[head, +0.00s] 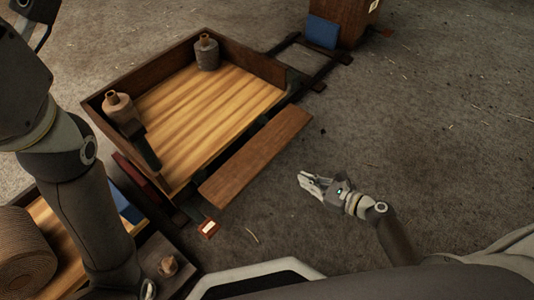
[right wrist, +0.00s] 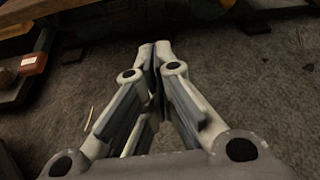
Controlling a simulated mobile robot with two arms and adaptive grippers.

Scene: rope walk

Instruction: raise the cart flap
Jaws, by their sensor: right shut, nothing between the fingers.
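The cart (head: 107,97) is a wooden box with dark side walls and a yellow plank floor. Its flap (head: 255,155) is a brown board along the near right side, lowered, with that side of the cart open. My right gripper (head: 305,181) is shut and empty, a little to the right of the flap and apart from it. In the right wrist view its fingertips (right wrist: 157,47) meet over the dark ground. My left arm crosses the left of the head view; its gripper does not show.
A red and white block (head: 208,229) sits by the flap's near end. A large rope coil (head: 24,252) lies at lower left. A brown crate with a blue panel (head: 321,32) stands behind. Ground to the right is clear.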

